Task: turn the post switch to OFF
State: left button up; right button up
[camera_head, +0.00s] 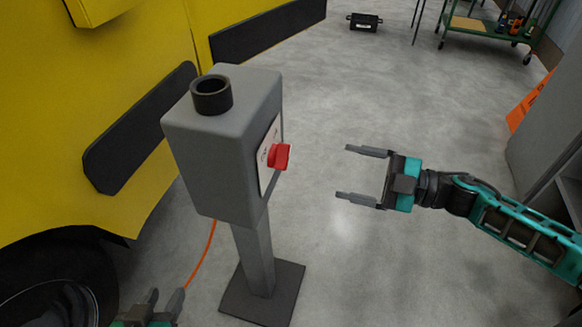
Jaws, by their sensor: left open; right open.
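The post switch is a grey box (213,155) on a grey post (254,258) with a dark square base (262,296). A red knob (279,157) sticks out of a white label plate (264,178) on its right face. The lettering on the plate is too small and oblique to read, so I cannot tell the knob's setting. My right gripper (355,173) is open and empty to the right of the knob, its fingers pointing left toward the box, clearly apart from it. My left gripper (163,299) is open at the bottom edge, low and left of the post, partly cut off.
A yellow vehicle (60,110) with black trim and a dark wheel (60,290) stands close on the left. An orange cable (203,258) runs down behind the post. A green cart (490,40) and a grey cabinet (545,130) stand right. The floor between is clear.

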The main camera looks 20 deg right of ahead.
aim_at(288, 158)
jog(key=x, duration=1.2)
jog(key=shift+w+a+r+b, duration=0.1)
jog(key=shift+w+a+b, duration=0.1)
jog(key=shift+b, duration=0.2)
jog(key=shift+c, duration=0.4)
jog(key=c, duration=1)
jog(key=shift+o, duration=0.2)
